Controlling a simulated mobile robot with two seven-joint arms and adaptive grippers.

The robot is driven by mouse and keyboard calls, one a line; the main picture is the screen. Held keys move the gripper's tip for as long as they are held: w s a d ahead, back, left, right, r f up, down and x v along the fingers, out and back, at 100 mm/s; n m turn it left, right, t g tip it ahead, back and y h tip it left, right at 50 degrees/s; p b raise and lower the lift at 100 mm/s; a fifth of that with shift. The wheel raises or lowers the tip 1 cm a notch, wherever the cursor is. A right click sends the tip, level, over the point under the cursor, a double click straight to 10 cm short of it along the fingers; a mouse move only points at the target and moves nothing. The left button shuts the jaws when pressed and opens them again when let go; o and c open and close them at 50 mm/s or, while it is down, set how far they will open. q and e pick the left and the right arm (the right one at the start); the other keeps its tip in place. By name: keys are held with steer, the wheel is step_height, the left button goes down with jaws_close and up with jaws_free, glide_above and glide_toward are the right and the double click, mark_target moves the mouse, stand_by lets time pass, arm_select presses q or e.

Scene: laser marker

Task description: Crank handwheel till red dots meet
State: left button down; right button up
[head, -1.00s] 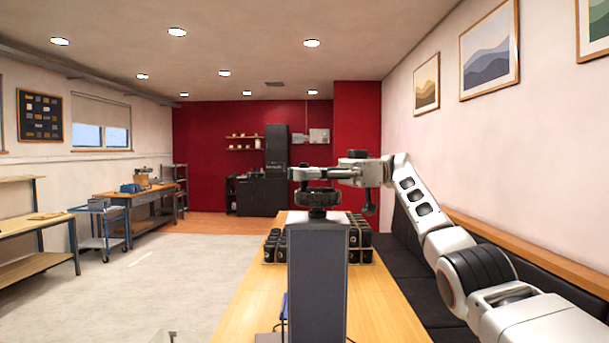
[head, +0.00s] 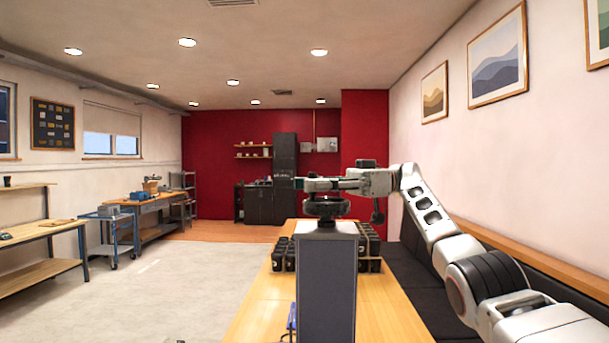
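The laser marker's tall grey column (head: 327,285) stands on the wooden table in the middle of the head view. A black handwheel (head: 327,208) sits on top of the column. My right gripper (head: 306,184) reaches in from the right and lies level just above the handwheel, its fingers pointing left. I see it side-on, so I cannot tell whether it is open or shut, or whether it touches the wheel. My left gripper is out of view. No red dots can be made out; the marker's base and work area are mostly hidden behind the column.
Several black items stand in a rack (head: 371,250) behind the column. The wooden table (head: 390,310) is bare at right front. A dark bench seat (head: 415,280) runs along the right wall. The floor (head: 190,275) at left is clear, with workbenches and a blue cart (head: 112,230) beyond.

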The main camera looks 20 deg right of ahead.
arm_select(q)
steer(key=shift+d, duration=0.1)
arm_select(e)
steer(key=shift+w+d+m+t, duration=0.1)
steer(key=shift+d+m+t, duration=0.1)
steer(key=shift+m+t, duration=0.7)
